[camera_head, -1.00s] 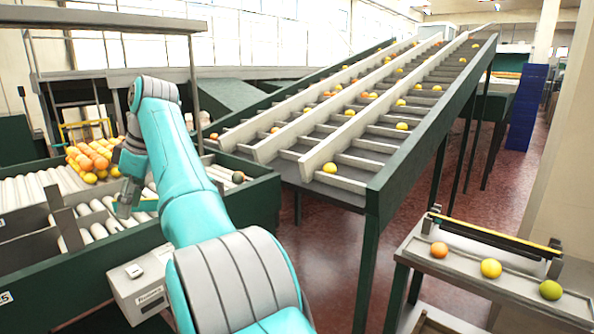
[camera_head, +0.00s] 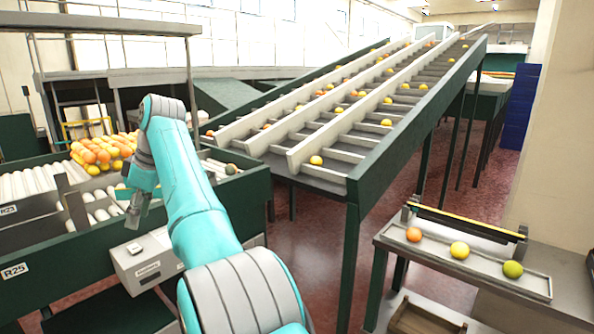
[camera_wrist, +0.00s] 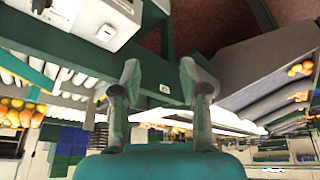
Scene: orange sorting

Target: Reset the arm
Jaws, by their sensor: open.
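My teal arm reaches forward over the left side in the head view. My gripper (camera_head: 137,208) hangs at its end, in front of the roller conveyor's green side wall (camera_head: 225,218). In the wrist view my gripper (camera_wrist: 158,80) shows two fingers spread apart with nothing between them. It is open and empty. A control box (camera_head: 147,265) stands close below it.
Several oranges (camera_head: 103,150) are heaped on the rollers at the left. A sloped sorting ramp (camera_head: 330,172) with scattered fruit rises behind. At the right, a tray (camera_head: 485,272) holds an orange fruit (camera_head: 414,234), a yellow fruit (camera_head: 459,250) and a green fruit (camera_head: 512,269).

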